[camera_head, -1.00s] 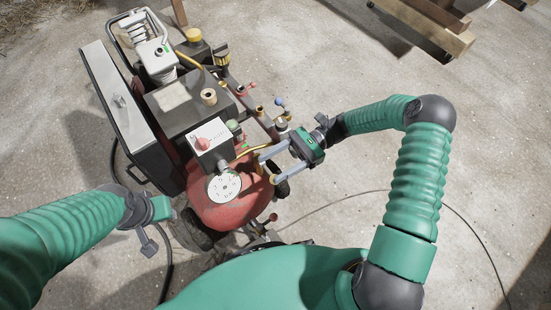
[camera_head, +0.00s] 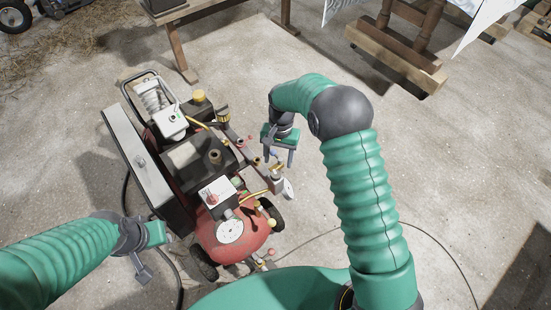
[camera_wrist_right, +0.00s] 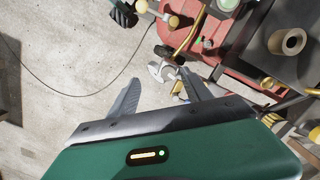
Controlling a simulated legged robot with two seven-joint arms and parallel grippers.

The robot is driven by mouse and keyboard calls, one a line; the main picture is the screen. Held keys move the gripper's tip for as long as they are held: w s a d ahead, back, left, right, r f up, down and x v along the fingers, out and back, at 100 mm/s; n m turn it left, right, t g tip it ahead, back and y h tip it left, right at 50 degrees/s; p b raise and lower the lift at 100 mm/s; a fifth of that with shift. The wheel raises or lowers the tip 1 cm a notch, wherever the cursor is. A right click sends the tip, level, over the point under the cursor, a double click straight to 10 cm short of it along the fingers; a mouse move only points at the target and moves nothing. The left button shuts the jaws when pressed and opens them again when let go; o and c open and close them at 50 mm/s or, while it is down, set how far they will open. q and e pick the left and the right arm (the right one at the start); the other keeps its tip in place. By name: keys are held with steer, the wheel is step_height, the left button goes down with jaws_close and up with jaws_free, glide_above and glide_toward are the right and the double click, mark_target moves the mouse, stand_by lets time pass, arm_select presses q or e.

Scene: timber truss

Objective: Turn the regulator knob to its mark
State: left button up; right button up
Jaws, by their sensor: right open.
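The red compressor (camera_head: 240,246) stands left of centre in the head view. A white-faced dial (camera_head: 229,231) sits on its tank, with a box with a red button (camera_head: 211,198) behind it. Brass and silver fittings (camera_head: 277,168) stick out at its right side. I cannot tell for sure which part is the regulator knob, and its mark is not readable. My right gripper (camera_head: 279,159) is open and empty above these fittings. In the right wrist view, small silver and brass parts (camera_wrist_right: 179,88) show beyond and between its fingers. My left gripper (camera_head: 144,268) hangs left of the compressor; its jaws are unclear.
A tall grey panel (camera_head: 137,150) and a white ribbed part (camera_head: 171,121) flank the compressor's engine. A dark cable (camera_head: 455,262) curves over the concrete floor. Timber beams (camera_head: 400,55) lie at the back right. The floor right of my right arm is largely clear.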

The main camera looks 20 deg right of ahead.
mark_target(276, 174)
step_height(276, 174, up, 3)
steer(key=w+n+t, duration=0.1)
steer(key=w, duration=0.2)
steer(key=shift+h, duration=0.4)
step_height(276, 174, down, 17)
steer(key=b, duration=0.3)
steer(key=shift+s+r, duration=0.1)
steer(key=shift+r, duration=0.05)
arm_select(q)
steer(key=shift+s+x, duration=0.25)
steer(key=shift+x, duration=0.75)
steer(key=shift+f, duration=0.1)
